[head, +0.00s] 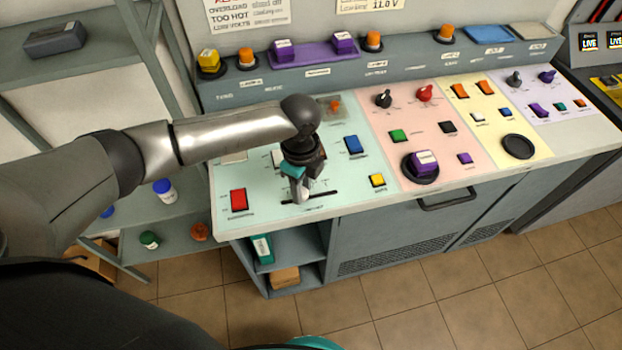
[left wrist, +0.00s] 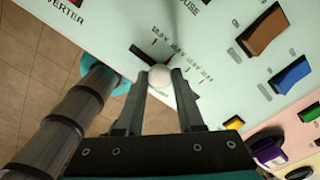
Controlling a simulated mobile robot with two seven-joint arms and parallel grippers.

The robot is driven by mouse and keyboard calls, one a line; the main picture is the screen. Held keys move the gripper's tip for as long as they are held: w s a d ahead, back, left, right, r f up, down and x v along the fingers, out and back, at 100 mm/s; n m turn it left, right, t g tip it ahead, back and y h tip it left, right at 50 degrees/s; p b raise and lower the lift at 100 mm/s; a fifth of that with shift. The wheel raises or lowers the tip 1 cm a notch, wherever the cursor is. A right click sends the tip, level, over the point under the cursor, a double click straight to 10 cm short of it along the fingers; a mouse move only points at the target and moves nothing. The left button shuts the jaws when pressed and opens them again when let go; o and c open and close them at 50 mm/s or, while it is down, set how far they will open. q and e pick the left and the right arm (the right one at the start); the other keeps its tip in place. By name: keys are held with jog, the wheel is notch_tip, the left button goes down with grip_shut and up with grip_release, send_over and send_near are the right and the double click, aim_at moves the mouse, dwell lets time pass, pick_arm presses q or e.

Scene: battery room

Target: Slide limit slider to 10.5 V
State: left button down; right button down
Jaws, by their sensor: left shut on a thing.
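The limit slider's dark slot (head: 325,194) runs left to right near the front edge of the pale green panel. Its round pale knob (left wrist: 159,76) shows in the left wrist view, a little left of the middle of the slot (left wrist: 138,53). Small tick marks and volt labels (left wrist: 180,55) stand along the slot, too small to read surely. My left gripper (head: 301,196) points down at the slot in the head view. Its fingertips (left wrist: 160,75) are shut on the knob, one on each side. In the head view the gripper hides the knob.
A red button (head: 238,201) stands left of the slot, a yellow button (head: 376,180) to its right and a blue switch (head: 353,146) behind. A purple-topped knob (head: 424,162) sits farther right on the pink panel. A shelf rack (head: 85,50) stands at the left.

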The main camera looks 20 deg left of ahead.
pick_arm(q)
jog(key=c, duration=0.5)
grip_release()
jog(key=shift+r, duration=0.1)
notch_tip(320, 180, up, 15)
jog(key=shift+r+p, duration=0.1)
jog(key=shift+p, duration=0.65)
